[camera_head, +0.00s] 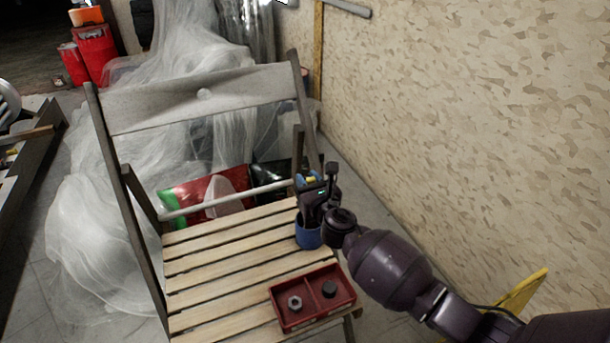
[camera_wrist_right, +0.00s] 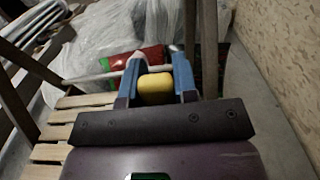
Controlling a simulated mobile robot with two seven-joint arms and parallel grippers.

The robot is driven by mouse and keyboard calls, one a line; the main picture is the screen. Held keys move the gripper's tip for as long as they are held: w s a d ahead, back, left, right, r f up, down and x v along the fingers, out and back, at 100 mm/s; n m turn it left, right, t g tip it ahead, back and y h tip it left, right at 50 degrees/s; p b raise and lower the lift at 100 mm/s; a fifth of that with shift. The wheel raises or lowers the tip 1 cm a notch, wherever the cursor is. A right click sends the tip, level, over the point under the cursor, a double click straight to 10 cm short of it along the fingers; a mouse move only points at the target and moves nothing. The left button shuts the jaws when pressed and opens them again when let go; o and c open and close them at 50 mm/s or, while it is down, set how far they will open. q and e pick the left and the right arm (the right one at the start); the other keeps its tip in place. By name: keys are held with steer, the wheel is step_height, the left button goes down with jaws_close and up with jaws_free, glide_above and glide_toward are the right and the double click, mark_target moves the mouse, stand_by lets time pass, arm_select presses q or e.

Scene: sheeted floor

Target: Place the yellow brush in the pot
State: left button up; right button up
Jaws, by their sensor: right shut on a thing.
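The blue pot (camera_head: 308,236) stands on the slatted seat of a wooden folding chair, near its right edge. My right gripper (camera_head: 312,180) is just above the pot in the head view. In the right wrist view its blue fingers are shut on the yellow brush (camera_wrist_right: 155,89), and only a yellow part of the brush shows between them. In the head view a small bit of yellow shows at the fingertips. The lower part of the brush and the pot's opening are hidden by the gripper. My left gripper is not in view.
A red two-part tray (camera_head: 313,297) holding a nut and a dark round piece lies on the seat's front right. The chair's backrest (camera_head: 205,97) rises behind the pot. A patterned board wall (camera_head: 470,120) stands to the right. The left of the seat is clear.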

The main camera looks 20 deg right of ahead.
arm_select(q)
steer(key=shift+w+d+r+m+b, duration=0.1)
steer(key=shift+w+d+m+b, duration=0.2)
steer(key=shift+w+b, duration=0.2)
arm_select(e)
step_height(320, 180, down, 2)
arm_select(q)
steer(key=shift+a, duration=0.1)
arm_select(e)
steer(key=shift+r, duration=0.1)
steer(key=o, duration=1)
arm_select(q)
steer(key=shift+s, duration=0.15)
arm_select(e)
steer(key=shift+s, duration=0.1)
